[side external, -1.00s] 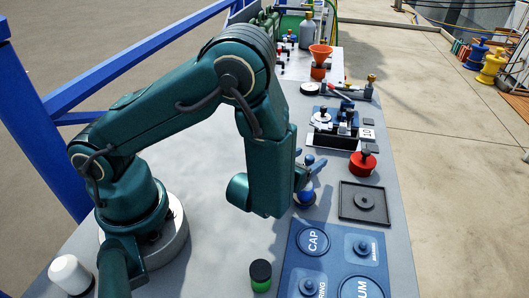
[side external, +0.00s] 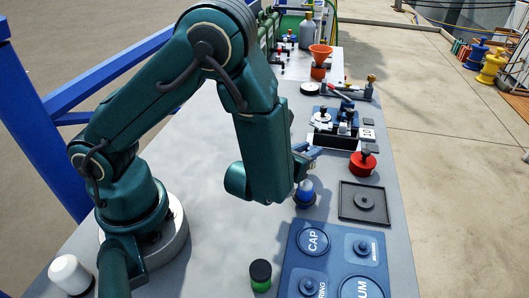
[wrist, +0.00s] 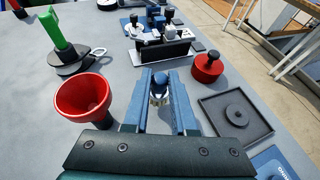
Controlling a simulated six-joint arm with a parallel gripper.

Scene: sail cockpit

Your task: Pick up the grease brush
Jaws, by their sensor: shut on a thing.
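My gripper (side external: 308,160) is over the grey bench, left of a dark square tray. In the wrist view its two blue-grey fingers (wrist: 160,88) are closed around a blue-handled piece with a rounded top and a pale metallic part below it, which I take for the grease brush (wrist: 160,82). In the side view a blue body (side external: 305,187) shows just under the fingers, above a wider dark blue round base. Its lower end is hard to make out, and I cannot tell whether it is clear of the base.
The square tray (side external: 346,209) and a red knobbed piece (side external: 362,164) stand to the right. In the wrist view a red cup (wrist: 70,105) and a green-handled item (wrist: 63,38) are on the left. A blue labelled board (side external: 330,240) and a green-black jar (side external: 260,276) lie in front.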

